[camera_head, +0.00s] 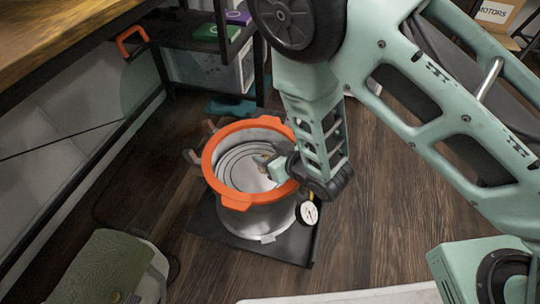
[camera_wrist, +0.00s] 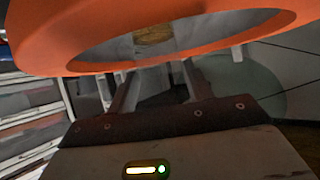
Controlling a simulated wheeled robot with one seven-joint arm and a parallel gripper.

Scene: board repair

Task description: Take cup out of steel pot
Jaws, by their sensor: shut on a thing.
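The steel pot (camera_head: 258,219) has a thick orange rim (camera_head: 212,156) and stands upright on a black base. Its open mouth shows ringed grey metal inside. My gripper (camera_head: 264,159) is over the right side of the mouth, with its fingers pointing left across the opening. A small brownish patch shows by the fingertips. I cannot make out a clear cup shape. In the wrist view the two dark fingers (camera_wrist: 157,90) reach toward an orange ring (camera_wrist: 50,40) that crosses the top. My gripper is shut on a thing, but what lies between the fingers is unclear.
A round white gauge (camera_head: 308,212) sits at the pot's right side. The wooden bench (camera_head: 55,35) and a shelf are at the back left. A green-grey padded object (camera_head: 100,268) is at the lower left. Wooden floor (camera_head: 375,225) is clear to the right.

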